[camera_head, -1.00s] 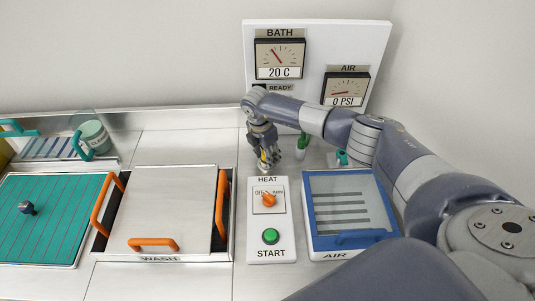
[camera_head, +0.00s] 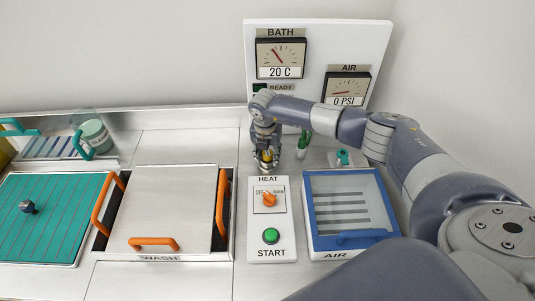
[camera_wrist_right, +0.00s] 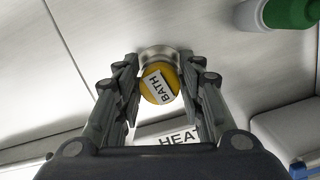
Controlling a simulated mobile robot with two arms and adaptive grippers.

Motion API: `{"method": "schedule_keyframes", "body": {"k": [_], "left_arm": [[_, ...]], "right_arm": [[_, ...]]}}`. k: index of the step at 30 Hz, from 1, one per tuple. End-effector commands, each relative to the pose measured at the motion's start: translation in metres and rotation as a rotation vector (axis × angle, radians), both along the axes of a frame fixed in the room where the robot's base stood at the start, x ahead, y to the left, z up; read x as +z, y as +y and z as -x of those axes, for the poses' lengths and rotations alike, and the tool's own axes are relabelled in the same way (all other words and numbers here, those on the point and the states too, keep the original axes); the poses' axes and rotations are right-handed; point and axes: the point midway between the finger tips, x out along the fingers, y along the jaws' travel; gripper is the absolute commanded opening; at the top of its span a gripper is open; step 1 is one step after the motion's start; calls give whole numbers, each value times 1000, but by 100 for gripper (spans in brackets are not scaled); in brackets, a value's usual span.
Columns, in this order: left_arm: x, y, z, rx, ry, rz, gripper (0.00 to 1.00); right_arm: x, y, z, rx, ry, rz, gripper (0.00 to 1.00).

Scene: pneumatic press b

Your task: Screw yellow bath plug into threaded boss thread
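The yellow bath plug (camera_wrist_right: 158,84), its cap marked BATH, stands between the fingers of my right gripper (camera_wrist_right: 160,78) in the right wrist view. A round metal threaded boss (camera_wrist_right: 158,54) shows at the plug's far end; how far the thread is engaged is hidden. The fingers lie close along both sides of the plug; whether they touch it is unclear. In the head view my right gripper (camera_head: 267,163) points down just behind the HEAT panel, with a bit of yellow between its fingers. My left gripper is not in view.
The HEAT panel (camera_head: 281,243) with an orange knob and green button lies just in front. A green-and-white bottle (camera_head: 303,143) stands close right of my gripper. The blue-framed AIR tray (camera_head: 310,212) is at right, the WASH lid (camera_head: 168,205) at left.

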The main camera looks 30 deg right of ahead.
Motion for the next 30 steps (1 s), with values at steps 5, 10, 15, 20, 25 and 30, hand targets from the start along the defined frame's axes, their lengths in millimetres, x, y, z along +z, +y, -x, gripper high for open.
{"method": "schedule_keyframes", "body": {"k": [5,10,15,20,25,30], "left_arm": [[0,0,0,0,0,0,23],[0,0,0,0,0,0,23],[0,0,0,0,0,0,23],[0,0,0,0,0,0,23],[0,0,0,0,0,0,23],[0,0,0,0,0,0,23]], "right_arm": [[0,1,0,-170,0,-2,15],[0,0,-1,-424,-1,0,14],[0,-1,-1,-683,-2,2,14],[0,-2,-1,-920,-3,3,14],[0,-4,-1,-1050,-5,5,14],[0,-5,0,-1059,-6,6,14]]}}
